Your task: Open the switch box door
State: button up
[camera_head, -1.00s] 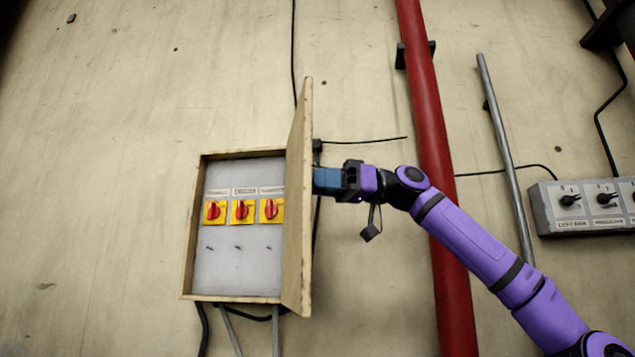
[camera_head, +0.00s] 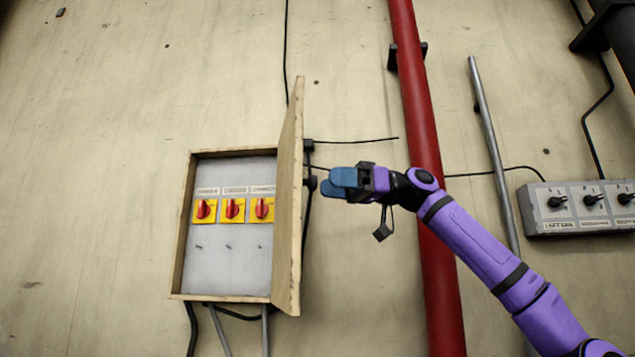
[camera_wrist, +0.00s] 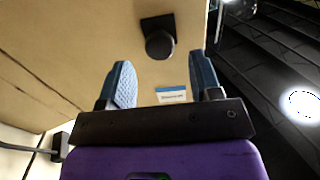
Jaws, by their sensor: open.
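The switch box (camera_head: 232,225) is on the wall left of centre in the head view, with three red rotary switches on yellow plates inside. Its wooden door (camera_head: 290,215) stands swung open on the right side, roughly edge-on to the camera. My gripper (camera_head: 330,184) is open and empty, just right of the door and apart from it. In the wrist view, both blue fingers (camera_wrist: 160,85) are spread, facing a tan panel with a dark round knob (camera_wrist: 159,44) on a black plate and a small label (camera_wrist: 171,95).
A red vertical pipe (camera_head: 425,165) runs behind my arm. A thin grey pipe (camera_head: 490,150) and a grey control panel (camera_head: 580,208) are further right. Black cables (camera_head: 306,200) hang on the wall beside the door. The wall left of the box is clear.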

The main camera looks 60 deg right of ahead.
jog(key=v, duration=0.6)
jog(key=shift+d, duration=0.15)
dwell(0.4)
